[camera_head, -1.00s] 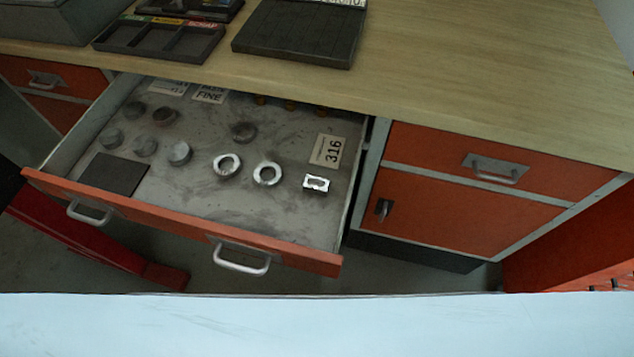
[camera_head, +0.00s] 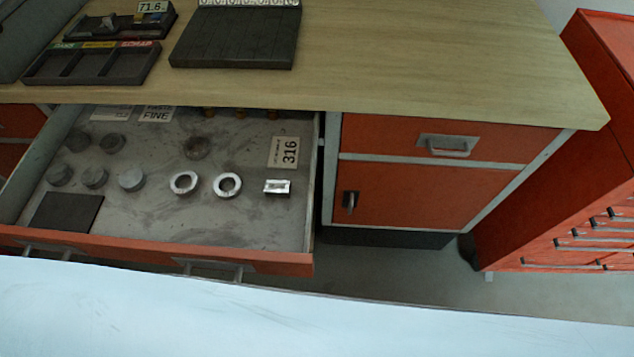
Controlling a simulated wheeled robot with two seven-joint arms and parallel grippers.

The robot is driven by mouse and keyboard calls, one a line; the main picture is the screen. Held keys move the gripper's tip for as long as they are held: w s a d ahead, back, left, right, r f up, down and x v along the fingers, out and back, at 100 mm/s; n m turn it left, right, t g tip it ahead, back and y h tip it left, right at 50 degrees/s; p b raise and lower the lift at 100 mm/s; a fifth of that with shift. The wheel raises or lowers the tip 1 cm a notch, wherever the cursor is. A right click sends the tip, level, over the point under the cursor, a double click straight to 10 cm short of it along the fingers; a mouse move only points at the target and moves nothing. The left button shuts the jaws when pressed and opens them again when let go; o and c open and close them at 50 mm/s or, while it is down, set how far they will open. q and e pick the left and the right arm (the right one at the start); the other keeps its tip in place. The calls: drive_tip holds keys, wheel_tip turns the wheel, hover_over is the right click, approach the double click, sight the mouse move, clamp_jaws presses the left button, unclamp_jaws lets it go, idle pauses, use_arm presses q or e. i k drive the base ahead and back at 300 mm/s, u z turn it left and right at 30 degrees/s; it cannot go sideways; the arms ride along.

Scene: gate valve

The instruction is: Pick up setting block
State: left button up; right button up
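The likely setting block is a small shiny rectangular metal block (camera_head: 277,187) lying in the open drawer (camera_head: 230,222), near its right side. It sits just below a paper label reading 316 (camera_head: 284,152). Two bright metal rings (camera_head: 227,185) (camera_head: 184,183) lie to its left. Neither of my grippers is in view.
Several dull round pieces (camera_head: 131,179) and a dark square pad (camera_head: 66,212) lie in the drawer's left part. The wooden worktop (camera_head: 400,60) overhangs the drawer's back and holds a sorting tray (camera_head: 92,64) and a dark slotted plate (camera_head: 236,38). An orange cabinet (camera_head: 440,190) stands right of it.

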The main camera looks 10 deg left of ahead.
sight(279, 188)
drive_tip(key=z, duration=1.15)
drive_tip(key=k, duration=1.35)
drive_tip(key=u, duration=1.15)
drive_tip(key=i, duration=0.5)
drive_tip(key=u, duration=0.05)
